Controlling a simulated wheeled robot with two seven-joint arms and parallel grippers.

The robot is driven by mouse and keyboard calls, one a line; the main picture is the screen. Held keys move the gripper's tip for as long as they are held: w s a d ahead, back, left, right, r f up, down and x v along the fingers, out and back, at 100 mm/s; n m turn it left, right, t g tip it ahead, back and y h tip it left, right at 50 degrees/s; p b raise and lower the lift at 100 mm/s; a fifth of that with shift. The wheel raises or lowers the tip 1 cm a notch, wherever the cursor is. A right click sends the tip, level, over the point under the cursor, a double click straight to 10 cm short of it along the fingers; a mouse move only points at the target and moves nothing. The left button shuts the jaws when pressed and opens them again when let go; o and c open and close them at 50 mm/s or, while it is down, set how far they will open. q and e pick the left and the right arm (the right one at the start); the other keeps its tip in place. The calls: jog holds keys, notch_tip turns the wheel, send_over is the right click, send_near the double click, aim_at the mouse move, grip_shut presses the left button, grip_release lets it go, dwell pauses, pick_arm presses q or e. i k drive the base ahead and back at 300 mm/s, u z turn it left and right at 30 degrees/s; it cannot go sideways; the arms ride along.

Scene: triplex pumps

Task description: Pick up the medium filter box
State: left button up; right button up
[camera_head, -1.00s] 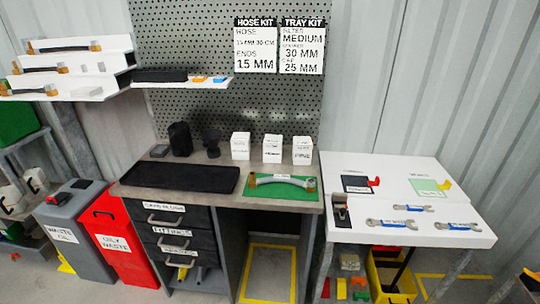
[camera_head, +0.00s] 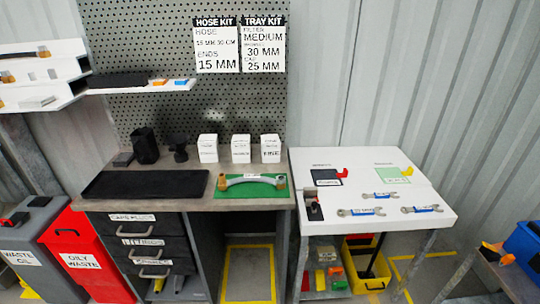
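Three white filter boxes stand upright in a row at the back of the grey workbench. They are a left box (camera_head: 208,148), a middle box (camera_head: 241,149) and a right box (camera_head: 271,149). The right box's label seems to read FINE. The labels on the other two are too small to read surely, so I cannot tell which is the medium one. A TRAY KIT sign (camera_head: 263,45) on the pegboard names a MEDIUM filter. Neither of my grippers is in view.
A black tray (camera_head: 145,184) and a hose on a green mat (camera_head: 232,193) lie in front of the boxes. Dark round parts (camera_head: 146,146) stand to their left. A white table (camera_head: 375,211) with wrenches adjoins at right. Grey (camera_head: 35,252) and red (camera_head: 92,262) waste bins stand at left.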

aim_at(241, 144)
jog(key=u, duration=0.1)
jog(key=k, duration=0.4)
jog(key=z, duration=0.7)
jog(key=i, duration=1.25)
